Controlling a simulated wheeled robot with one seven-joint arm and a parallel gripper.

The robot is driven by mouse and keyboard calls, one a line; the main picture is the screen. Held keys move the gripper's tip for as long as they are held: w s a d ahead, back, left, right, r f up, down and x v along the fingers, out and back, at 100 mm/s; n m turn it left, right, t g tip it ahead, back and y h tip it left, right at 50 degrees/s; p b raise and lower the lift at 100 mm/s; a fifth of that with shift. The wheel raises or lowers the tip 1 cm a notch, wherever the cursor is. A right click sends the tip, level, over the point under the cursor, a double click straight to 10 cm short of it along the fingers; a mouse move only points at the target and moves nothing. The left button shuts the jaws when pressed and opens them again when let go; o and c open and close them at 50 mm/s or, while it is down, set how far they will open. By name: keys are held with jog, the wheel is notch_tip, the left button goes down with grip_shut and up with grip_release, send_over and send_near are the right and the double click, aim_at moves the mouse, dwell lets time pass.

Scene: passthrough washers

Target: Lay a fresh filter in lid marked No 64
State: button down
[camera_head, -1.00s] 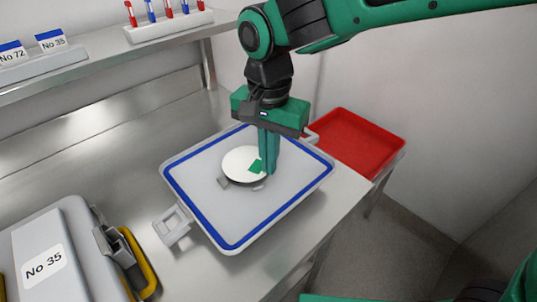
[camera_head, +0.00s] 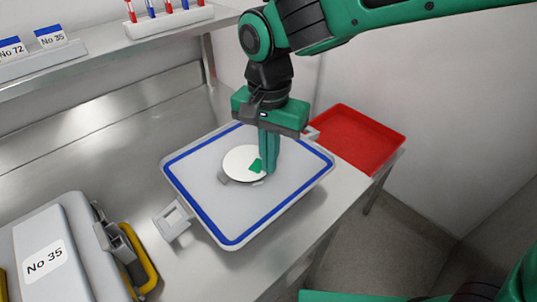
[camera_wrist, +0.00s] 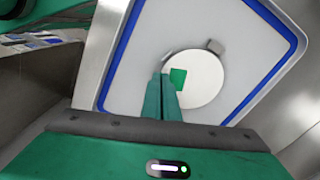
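A pale lid (camera_head: 205,205) with a blue rim seal lies inner face up on the steel bench; no number shows on it. A round white filter (camera_head: 238,161) with a green patch is at the lid's middle, among small grey clips; it also shows in the wrist view (camera_wrist: 203,88). My gripper (camera_head: 269,170) points down at the filter's right edge in the head view. Its fingers (camera_wrist: 162,82) are close together at the filter's edge beside the green patch and appear shut on it. The exact contact is partly hidden by the fingers.
A grey case (camera_head: 75,245) marked No 35 with a yellow-edged latch stands at front left. A shelf (camera_head: 100,70) at the back holds No 72 and No 35 cards and a marker rack (camera_head: 170,22).

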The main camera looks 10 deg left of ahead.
jog(key=shift+f, duration=0.45)
dwell(0.3)
dwell(0.3)
jog(key=c, duration=1.5)
grip_release()
jog(key=shift+r, duration=3.55)
